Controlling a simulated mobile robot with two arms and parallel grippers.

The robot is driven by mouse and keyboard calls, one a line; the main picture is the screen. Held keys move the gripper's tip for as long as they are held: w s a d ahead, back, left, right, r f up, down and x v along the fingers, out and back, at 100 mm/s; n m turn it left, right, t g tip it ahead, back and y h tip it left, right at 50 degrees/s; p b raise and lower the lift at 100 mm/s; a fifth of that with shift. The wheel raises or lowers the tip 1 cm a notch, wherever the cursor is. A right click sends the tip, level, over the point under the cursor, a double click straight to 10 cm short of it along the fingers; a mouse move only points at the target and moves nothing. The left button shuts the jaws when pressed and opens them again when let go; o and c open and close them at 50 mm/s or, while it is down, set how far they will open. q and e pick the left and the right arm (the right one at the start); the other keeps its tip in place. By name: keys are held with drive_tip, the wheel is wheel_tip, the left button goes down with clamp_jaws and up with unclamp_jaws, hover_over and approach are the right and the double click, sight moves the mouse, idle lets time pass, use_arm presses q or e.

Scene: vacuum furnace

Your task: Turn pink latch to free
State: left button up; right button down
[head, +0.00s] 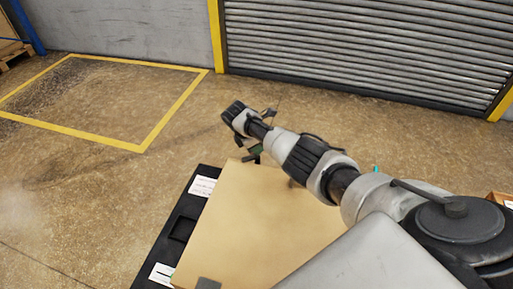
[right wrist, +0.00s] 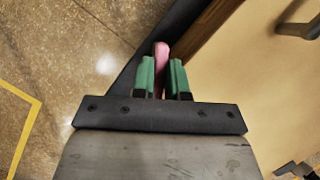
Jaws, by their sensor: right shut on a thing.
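The pink latch (right wrist: 161,58) shows in the right wrist view between the two green fingers of my right gripper (right wrist: 161,76). The gripper is shut on it, and the latch's rounded end sticks out past the fingertips. The latch's base is hidden by the gripper. In the head view my right gripper (head: 254,152) is at the far corner of a tan panel (head: 255,215); the latch cannot be made out there. My left gripper is not in view.
A black frame (head: 172,236) with white labels runs along the panel's left side. A dark handle (right wrist: 297,27) stands on the panel. Open concrete floor with a yellow-lined area (head: 139,148) lies to the left. A roller shutter (head: 370,45) is behind.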

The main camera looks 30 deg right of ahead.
drive_tip(key=m+b, duration=0.1)
drive_tip(key=m+g+b, duration=0.1)
drive_tip(key=m, duration=0.1)
drive_tip(key=shift+w+f+m+y, duration=0.1)
drive_tip(key=shift+f+m+y, duration=0.05)
drive_tip(key=shift+m+y, duration=0.15)
drive_tip(key=shift+m+g+y+b, duration=0.4)
drive_tip(key=shift+m+g+b, duration=0.2)
drive_tip(key=shift+m+b, duration=0.95)
drive_tip(key=shift+d+m, duration=0.1)
drive_tip(key=shift+m, duration=0.15)
drive_tip(key=c, duration=1.1)
unclamp_jaws()
drive_tip(key=shift+r, duration=0.2)
drive_tip(key=shift+c, duration=0.2)
drive_tip(key=b+v, duration=0.1)
drive_tip(key=v, duration=0.9)
drive_tip(key=shift+w+r, duration=0.15)
drive_tip(key=shift+r, duration=0.2)
